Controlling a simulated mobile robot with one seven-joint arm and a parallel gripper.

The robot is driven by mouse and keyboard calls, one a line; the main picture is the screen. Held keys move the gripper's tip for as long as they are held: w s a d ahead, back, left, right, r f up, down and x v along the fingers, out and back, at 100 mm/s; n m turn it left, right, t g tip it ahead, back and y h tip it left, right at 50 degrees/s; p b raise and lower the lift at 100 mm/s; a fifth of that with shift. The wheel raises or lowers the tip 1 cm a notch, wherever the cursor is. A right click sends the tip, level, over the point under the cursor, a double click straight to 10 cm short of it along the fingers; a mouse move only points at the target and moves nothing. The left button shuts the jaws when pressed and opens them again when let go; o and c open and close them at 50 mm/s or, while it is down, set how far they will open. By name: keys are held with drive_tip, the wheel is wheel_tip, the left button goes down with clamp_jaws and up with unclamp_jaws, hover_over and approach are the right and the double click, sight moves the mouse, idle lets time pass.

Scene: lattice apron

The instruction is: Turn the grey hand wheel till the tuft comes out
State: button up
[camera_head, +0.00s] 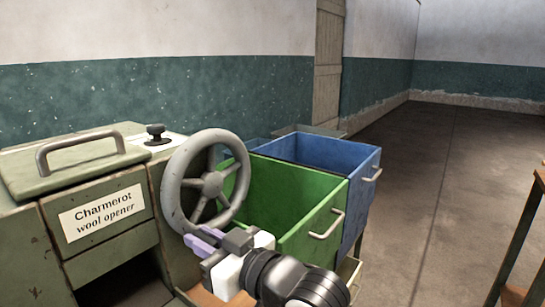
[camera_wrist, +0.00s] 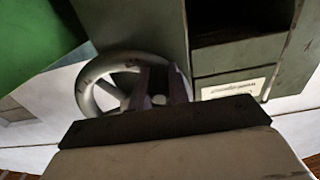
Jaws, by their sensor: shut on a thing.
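The grey hand wheel (camera_head: 178,177) stands on the side of the green wool opener (camera_head: 110,240), with spokes and a hub. In the wrist view the wheel (camera_wrist: 92,78) is partly hidden behind my fingers. My gripper (camera_head: 203,241) is at the lower part of the wheel's rim, shut on it. The gripper (camera_wrist: 163,82) also shows in the wrist view, its fingers over the wheel. The machine's dark opening (camera_head: 128,285) is below the label "Charmerot wool opener". No tuft shows in either view.
A green bin (camera_head: 310,217) and a blue bin (camera_head: 350,160) with handles stand right of the wheel, close behind my gripper. A black knob (camera_head: 156,132) and a lid handle (camera_head: 80,145) sit on top of the machine. Open floor (camera_head: 455,170) lies to the right.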

sight(171, 206)
drive_tip(key=shift+s+a+b, duration=0.15)
drive_tip(key=shift+b, duration=0.3)
drive_tip(key=shift+s+a+r+b, duration=0.15)
drive_tip(key=shift+r+b, duration=0.05)
drive_tip(key=shift+b, duration=0.25)
drive_tip(key=shift+s+a+r, duration=0.25)
drive_tip(key=shift+s+r, duration=0.05)
drive_tip(key=shift+r, duration=0.35)
drive_tip(key=shift+s+a+r, duration=0.2)
drive_tip(key=shift+s+r, duration=0.1)
drive_tip(key=shift+r, duration=0.35)
drive_tip(key=r, duration=0.1)
drive_tip(key=r+p, duration=0.2)
drive_tip(key=shift+s+a+r, duration=0.2)
drive_tip(key=shift+s+r, duration=0.1)
drive_tip(key=shift+r, duration=0.1)
drive_tip(key=shift+f, duration=0.1)
